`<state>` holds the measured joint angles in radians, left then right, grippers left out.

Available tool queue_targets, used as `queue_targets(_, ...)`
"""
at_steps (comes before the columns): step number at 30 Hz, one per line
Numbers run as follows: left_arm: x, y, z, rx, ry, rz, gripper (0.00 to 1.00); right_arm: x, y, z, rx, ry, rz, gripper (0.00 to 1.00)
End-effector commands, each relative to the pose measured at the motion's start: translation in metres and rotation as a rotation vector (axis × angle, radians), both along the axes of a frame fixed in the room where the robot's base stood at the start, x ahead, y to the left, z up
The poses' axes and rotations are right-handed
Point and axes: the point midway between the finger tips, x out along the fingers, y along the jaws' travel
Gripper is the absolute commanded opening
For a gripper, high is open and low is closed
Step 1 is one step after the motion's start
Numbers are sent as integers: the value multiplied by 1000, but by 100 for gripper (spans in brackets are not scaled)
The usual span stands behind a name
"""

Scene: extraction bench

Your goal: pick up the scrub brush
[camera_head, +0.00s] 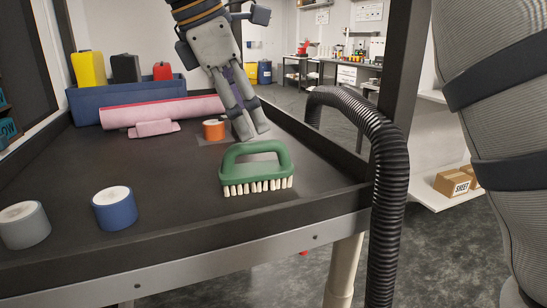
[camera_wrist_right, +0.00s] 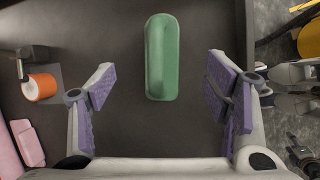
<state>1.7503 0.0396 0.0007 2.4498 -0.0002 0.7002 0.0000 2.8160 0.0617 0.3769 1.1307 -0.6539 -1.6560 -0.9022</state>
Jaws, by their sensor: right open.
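The scrub brush (camera_head: 256,165) has a green loop handle and cream bristles. It rests bristles down on the dark bench top (camera_head: 160,184), near the right front edge. My right gripper (camera_head: 252,134) is open and empty, pointing down just behind the brush in the head view. In the right wrist view the green brush (camera_wrist_right: 161,58) lies ahead, centred between the spread purple-padded fingers, with clear gaps on both sides; its bristles are hidden there.
An orange roll (camera_head: 214,130) stands left of the right gripper. Blue (camera_head: 115,208) and grey (camera_head: 24,225) rolls stand front left. A pink roll (camera_head: 163,111) lies before a blue bin (camera_head: 125,99). A black hose (camera_head: 388,180) and a post (camera_head: 401,60) border the right side.

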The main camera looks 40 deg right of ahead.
Motion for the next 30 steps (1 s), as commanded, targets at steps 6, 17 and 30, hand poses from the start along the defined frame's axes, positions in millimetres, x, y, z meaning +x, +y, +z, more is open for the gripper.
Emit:
queue_targets(6, 3, 1, 3, 1, -13, 1, 53, -1, -11, -22, 2, 2, 1, 71)
queue_targets(17, 9, 0, 8, 0, -34, 0, 53, 2, -33, -81, 3, 1, 1, 71)
queue_targets(30, 11, 0, 10, 1, -40, 0, 53, 4, -45, -112, 0, -2, 0, 69)
